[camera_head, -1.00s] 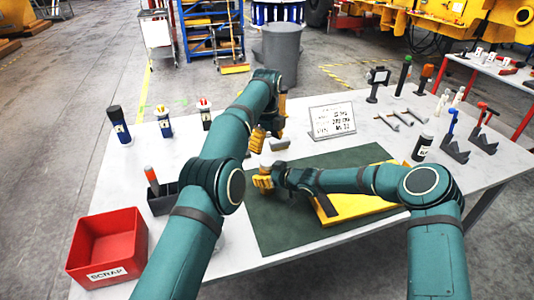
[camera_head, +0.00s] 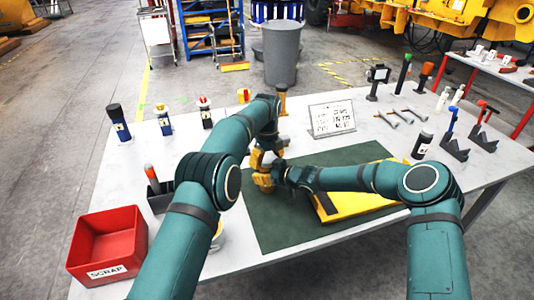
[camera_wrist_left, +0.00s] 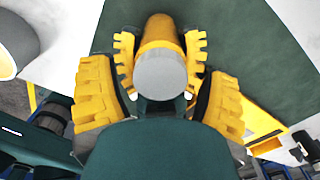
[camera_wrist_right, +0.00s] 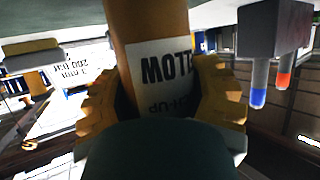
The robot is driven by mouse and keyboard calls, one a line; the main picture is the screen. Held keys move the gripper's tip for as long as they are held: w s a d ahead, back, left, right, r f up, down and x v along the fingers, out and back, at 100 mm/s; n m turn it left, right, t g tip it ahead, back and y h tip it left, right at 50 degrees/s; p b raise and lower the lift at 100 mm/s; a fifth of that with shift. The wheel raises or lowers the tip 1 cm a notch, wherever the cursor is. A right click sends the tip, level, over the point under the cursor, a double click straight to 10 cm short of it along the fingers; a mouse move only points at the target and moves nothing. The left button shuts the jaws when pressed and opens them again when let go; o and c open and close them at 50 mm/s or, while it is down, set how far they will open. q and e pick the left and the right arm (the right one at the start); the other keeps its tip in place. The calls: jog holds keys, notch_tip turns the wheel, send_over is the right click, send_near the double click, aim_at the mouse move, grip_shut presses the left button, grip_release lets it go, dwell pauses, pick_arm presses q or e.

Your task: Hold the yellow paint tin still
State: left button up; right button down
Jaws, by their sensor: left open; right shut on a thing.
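The yellow paint tin (camera_wrist_left: 160,35) is a yellow cylinder with a grey round end facing the left wrist camera. My left gripper (camera_head: 260,157) is just above the right one. In the left wrist view its jaws (camera_wrist_left: 158,100) are spread, with the grey end between and beyond them. In the head view I cannot make out the tin among the fingers.
The green mat (camera_head: 270,220) lies on the white table, with a yellow plate (camera_head: 355,203) on its right. A red scrap bin (camera_head: 108,245) and dark holder (camera_head: 160,198) are at left. A sign (camera_head: 332,118) stands behind. Upright tools line the right side.

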pick_arm(q)
jog(key=shift+f, duration=0.1)
jog(key=c, duration=1.3)
jog(key=n, duration=0.6)
jog(key=shift+n, duration=0.4)
jog(key=o, duration=1.3)
